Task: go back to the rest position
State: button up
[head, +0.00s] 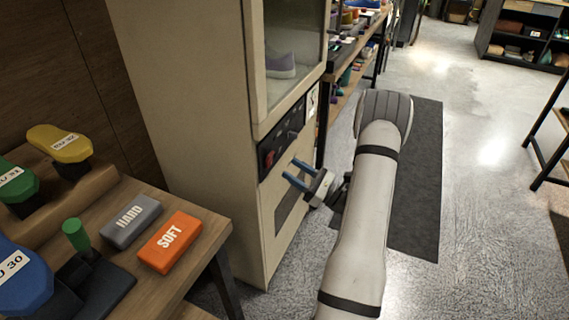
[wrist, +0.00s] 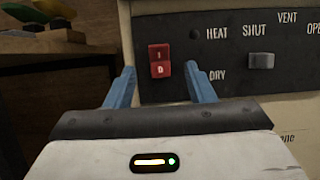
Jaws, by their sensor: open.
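My gripper (head: 297,172) is open and empty in front of the cream cabinet's control panel (head: 281,144). Its two blue fingers point at the panel. In the wrist view the fingers of my gripper (wrist: 160,88) stand on either side of a red rocker switch (wrist: 159,60), marked I and a second symbol. I cannot tell whether they touch the panel. A grey slider (wrist: 261,60) sits to the right, near the labels SHUT and VENT. My arm reaches up from the bottom of the head view and bends left to the panel.
A purple-grey sneaker (head: 281,66) stands behind the cabinet's window. A wooden bench (head: 192,252) at left holds a grey HARD block (head: 131,221), an orange SOFT block (head: 170,242) and several coloured-top tools. A dark mat (head: 418,180) lies on open floor at right.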

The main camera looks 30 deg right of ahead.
jog(key=shift+v, duration=0.85)
jog(key=s+a+r+n+g+y+p, duration=0.2)
jog(key=a+r+n+g+y+p, duration=0.15)
jog(key=a+r+n+g, duration=0.75)
jog(key=s+a+r+n+g+h+p, duration=0.55)
jog(key=s+a+g, duration=0.3)
jog(key=a, duration=0.35)
jog(key=s+d+r+n+t+h+p, duration=0.3)
jog(key=s+r+n+h+p, duration=0.4)
jog(key=r+n+h, duration=0.5)
jog(key=shift+s+t+p, duration=0.3)
jog(key=shift+s+t, duration=0.35)
jog(key=shift+s, duration=0.75)
